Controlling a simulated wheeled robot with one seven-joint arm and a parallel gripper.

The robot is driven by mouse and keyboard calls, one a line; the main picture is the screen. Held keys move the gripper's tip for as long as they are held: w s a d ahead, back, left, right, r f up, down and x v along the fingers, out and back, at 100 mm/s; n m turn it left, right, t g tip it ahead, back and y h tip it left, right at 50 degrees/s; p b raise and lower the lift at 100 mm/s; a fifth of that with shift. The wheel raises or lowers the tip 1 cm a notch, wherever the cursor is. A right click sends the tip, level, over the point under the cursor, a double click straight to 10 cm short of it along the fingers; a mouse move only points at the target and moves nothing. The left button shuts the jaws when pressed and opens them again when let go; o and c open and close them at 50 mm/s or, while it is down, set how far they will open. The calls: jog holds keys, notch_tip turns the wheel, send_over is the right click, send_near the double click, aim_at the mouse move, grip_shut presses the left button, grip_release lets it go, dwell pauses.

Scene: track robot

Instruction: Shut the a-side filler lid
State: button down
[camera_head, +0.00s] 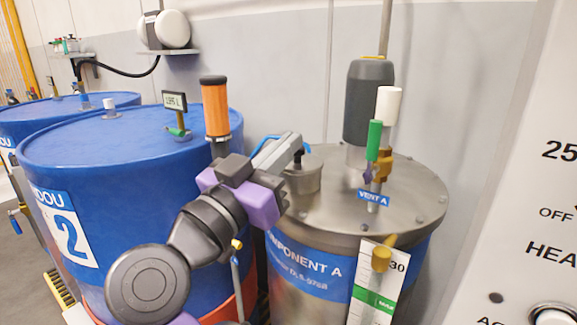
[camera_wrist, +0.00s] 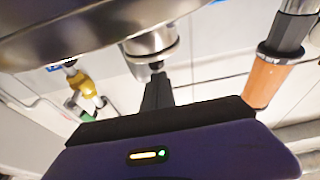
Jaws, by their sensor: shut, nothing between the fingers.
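The Component A tank (camera_head: 400,195) is a grey metal drum with a flat top. A short round metal filler neck (camera_head: 302,178) stands at the left of that top, with a flat lid-like upper face (camera_head: 314,160). It also shows, inverted, in the wrist view (camera_wrist: 150,42). I cannot tell whether the lid is fully seated. My gripper (camera_head: 297,152) is shut and empty, its tip right at the upper end of the neck. In the wrist view my dark fingers (camera_wrist: 157,88) point at the neck; contact is unclear. My gripper hides part of the neck's left side.
An orange cylinder (camera_head: 215,108) stands close left of my gripper, by the blue drum (camera_head: 120,150). The Vent A valve (camera_head: 374,170) with green and brass parts and a dark motor (camera_head: 369,100) stand to the right on the tank top. A white panel (camera_head: 520,220) is at far right.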

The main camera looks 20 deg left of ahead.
jog(key=shift+s+f+t+b, duration=0.1)
jog(key=shift+f+t+b, duration=0.2)
jog(key=shift+b, duration=0.6)
jog(key=shift+r, duration=0.1)
